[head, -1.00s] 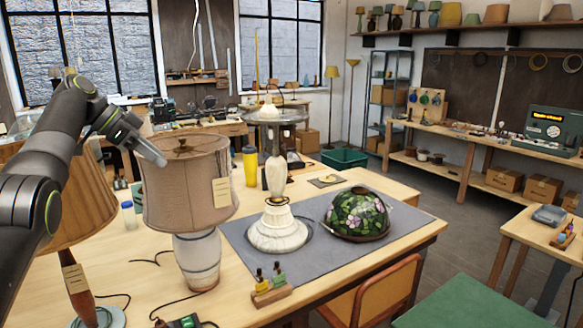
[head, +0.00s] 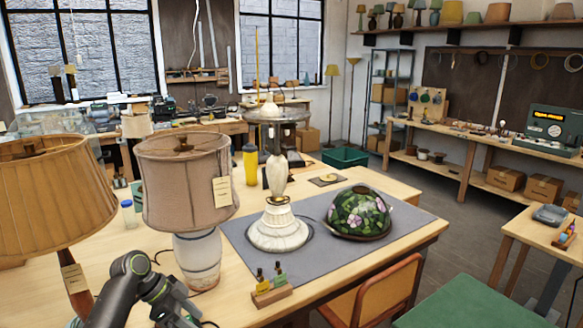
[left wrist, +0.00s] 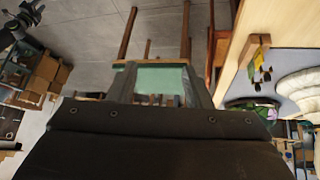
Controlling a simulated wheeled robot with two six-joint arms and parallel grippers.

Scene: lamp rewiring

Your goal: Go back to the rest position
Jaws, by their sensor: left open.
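The dark gripper body fills the bottom of that view.
A table lamp with a beige shade (head: 183,180) and one with a tan shade (head: 45,190) stand left. A white lamp base (head: 279,225) and a floral shade (head: 359,212) are on the grey mat (head: 415,219).

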